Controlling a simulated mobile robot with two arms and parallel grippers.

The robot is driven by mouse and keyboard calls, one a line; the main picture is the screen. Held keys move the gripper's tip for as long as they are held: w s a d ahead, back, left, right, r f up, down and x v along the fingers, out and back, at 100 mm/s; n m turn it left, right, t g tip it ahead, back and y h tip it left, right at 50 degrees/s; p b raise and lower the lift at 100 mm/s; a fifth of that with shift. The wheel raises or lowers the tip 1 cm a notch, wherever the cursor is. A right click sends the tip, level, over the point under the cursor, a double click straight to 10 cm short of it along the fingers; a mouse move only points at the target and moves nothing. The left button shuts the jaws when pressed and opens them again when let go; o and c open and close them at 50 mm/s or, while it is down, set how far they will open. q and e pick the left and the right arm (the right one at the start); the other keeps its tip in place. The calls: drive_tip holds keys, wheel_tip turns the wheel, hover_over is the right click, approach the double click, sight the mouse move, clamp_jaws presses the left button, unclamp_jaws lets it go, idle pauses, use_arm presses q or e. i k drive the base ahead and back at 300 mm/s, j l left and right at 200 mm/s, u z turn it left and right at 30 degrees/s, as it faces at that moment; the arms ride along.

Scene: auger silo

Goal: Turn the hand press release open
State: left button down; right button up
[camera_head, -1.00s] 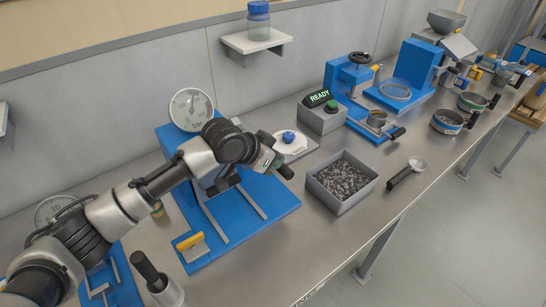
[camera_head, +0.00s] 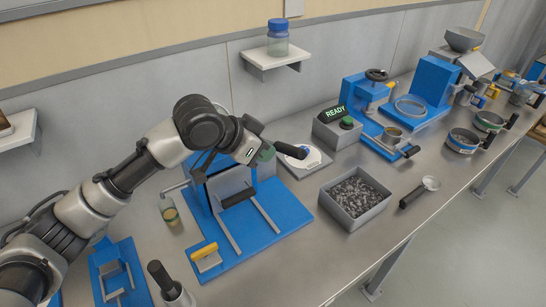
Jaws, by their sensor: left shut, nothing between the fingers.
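The hand press (camera_head: 281,222) is blue, with two rails, a yellow-handled block (camera_head: 206,256) at its front left and a dark bar across the rails. A thin metal lever (camera_head: 174,187) sticks out at its left. I cannot tell which part is the release; its upper part and round gauge are mostly hidden behind my arm. My left gripper (camera_head: 284,147) is above the press's right side, dark fingers shut and empty. In the picture its tip overlaps a blue knob on a white disc (camera_head: 314,159); I cannot tell whether they touch. My right gripper is not in view.
A grey bin of dark granules (camera_head: 364,215) stands right of the press. Behind it is a READY box (camera_head: 329,130). A jar (camera_head: 278,40) stands on a wall shelf. A small bottle (camera_head: 169,212) is left of the press. The bench front right of the press is clear.

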sight(204, 253)
drive_tip(key=k+l, duration=1.2)
drive_tip(key=l, duration=0.15)
